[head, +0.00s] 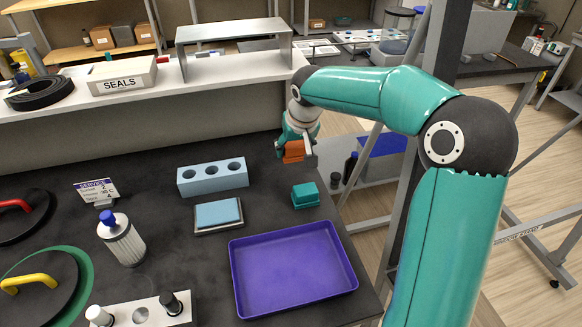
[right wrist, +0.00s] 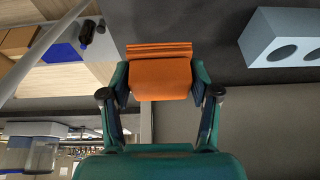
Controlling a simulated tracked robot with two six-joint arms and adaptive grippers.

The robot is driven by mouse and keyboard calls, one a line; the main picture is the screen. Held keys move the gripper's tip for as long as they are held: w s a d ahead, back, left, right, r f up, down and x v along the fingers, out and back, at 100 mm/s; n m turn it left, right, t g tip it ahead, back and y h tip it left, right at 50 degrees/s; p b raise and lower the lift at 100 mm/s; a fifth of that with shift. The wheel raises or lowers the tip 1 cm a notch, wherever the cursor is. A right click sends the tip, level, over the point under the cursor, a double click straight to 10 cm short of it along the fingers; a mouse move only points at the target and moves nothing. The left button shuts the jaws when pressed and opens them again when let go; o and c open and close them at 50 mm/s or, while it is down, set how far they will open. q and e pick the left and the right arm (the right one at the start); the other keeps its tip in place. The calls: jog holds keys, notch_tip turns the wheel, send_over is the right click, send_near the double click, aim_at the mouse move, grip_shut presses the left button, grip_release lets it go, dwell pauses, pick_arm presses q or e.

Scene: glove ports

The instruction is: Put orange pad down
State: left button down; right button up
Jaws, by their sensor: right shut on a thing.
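The orange pad (head: 293,151) is held in my right gripper (head: 296,148), near the back right edge of the dark table. In the right wrist view the orange pad (right wrist: 161,75) sits between the two fingers of my right gripper (right wrist: 160,85), which are closed on its sides. In the head view the pad appears above or just beyond the table edge; I cannot tell its exact height. My left gripper is not in view.
On the table are a blue block with three holes (head: 213,177), a light blue pad on a dark base (head: 218,213), a teal block (head: 305,195) and an empty purple tray (head: 293,268). Bare tabletop lies between the holed block and the right edge.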

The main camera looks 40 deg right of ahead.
aim_at(294, 173)
jog(key=shift+f, duration=2.8)
jog(key=o, duration=1.4)
jog(key=shift+o, duration=0.2)
jog(key=shift+r, duration=0.1)
jog(key=v, duration=1.2)
jog(key=shift+s+a, duration=0.1)
